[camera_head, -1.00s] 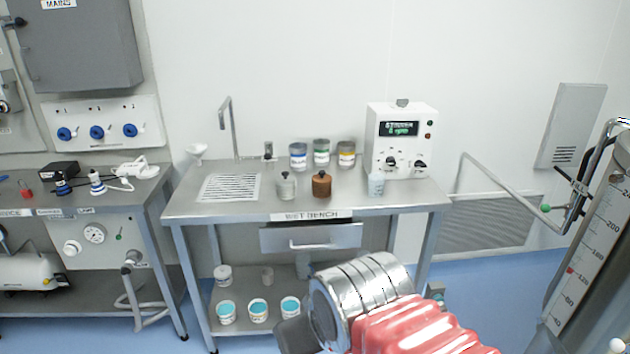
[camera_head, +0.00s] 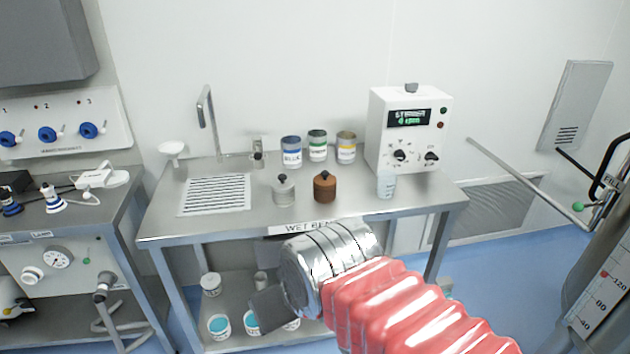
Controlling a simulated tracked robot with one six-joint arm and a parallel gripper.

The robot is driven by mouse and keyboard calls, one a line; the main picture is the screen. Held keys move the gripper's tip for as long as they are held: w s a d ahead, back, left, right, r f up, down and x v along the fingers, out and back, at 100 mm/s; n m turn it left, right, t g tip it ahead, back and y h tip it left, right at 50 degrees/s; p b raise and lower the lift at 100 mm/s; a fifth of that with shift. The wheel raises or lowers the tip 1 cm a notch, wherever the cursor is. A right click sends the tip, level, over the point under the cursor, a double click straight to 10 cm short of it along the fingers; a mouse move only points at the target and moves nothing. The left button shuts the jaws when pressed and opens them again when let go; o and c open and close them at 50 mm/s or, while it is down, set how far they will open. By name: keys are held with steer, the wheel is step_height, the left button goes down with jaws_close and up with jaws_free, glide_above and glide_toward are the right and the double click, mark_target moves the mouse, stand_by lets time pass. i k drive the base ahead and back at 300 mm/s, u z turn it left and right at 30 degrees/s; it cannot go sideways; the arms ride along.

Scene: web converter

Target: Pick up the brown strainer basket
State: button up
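The brown strainer basket (camera_head: 325,187) stands upright on the steel wet bench (camera_head: 240,222), with a small dark knob on top. A similar grey one (camera_head: 283,190) stands just to its left. My arm, with a red ribbed sleeve and a silver wrist, reaches in from the lower right, in front of the bench. The dark end of my gripper (camera_head: 270,310) shows at the wrist's lower left, below and nearer than the basket and apart from it. The fingers cannot be made out clearly.
Blue, green and yellow labelled tins (camera_head: 318,147) stand behind the basket. A clear beaker (camera_head: 387,186) and a white stirrer box (camera_head: 408,130) stand to the right. A tap (camera_head: 208,125) and drain grille (camera_head: 215,194) are at the left. Tubs (camera_head: 219,327) sit on the lower shelf.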

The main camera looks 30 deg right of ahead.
mark_target(324, 184)
steer(key=z, duration=0.05)
steer(key=i, duration=1)
steer(key=z, duration=0.05)
